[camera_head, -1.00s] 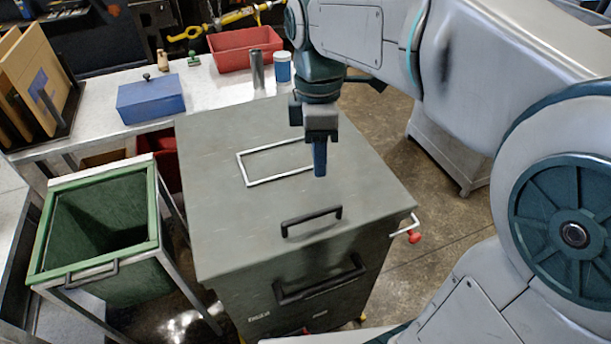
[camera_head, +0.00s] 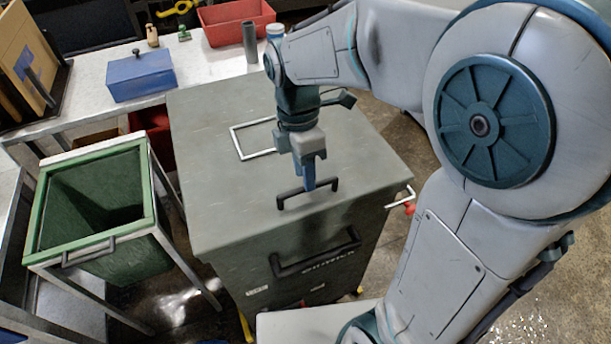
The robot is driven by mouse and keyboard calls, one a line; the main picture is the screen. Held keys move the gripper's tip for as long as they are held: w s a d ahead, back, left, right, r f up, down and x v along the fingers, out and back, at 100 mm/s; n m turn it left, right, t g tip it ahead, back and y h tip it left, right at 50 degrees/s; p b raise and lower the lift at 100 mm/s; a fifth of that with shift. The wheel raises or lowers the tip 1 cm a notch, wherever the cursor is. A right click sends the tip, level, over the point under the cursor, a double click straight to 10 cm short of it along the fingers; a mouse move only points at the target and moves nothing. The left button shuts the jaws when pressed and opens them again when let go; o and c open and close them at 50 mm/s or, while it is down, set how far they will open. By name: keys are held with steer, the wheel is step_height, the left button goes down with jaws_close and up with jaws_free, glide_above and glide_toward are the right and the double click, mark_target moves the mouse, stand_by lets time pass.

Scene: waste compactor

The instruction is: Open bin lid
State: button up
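The waste compactor bin (camera_head: 225,270) is a grey-green box in the middle of the view. Its flat lid (camera_head: 215,185) is shut. A black lid handle (camera_head: 332,184) stands near the front edge of the lid. My gripper (camera_head: 309,186) points down at this handle, with its blue fingertips at or just behind the middle of the bar. I cannot tell whether the fingers touch or straddle the bar. Only one finger shows clearly, so the opening between the fingers is hidden. A second black handle (camera_head: 318,258) is on the bin's front face.
A green open bin (camera_head: 125,265) in a metal frame stands at the left. Behind is a workbench (camera_head: 100,85) with a blue box (camera_head: 145,78) and a red tray (camera_head: 235,22). A white latch bar with a red knob (camera_head: 409,207) sticks out at the compactor's right side.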

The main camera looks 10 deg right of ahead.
steer(key=shift+s+f, duration=0.2)
steer(key=shift+f, duration=0.7)
steer(key=shift+c, duration=0.3)
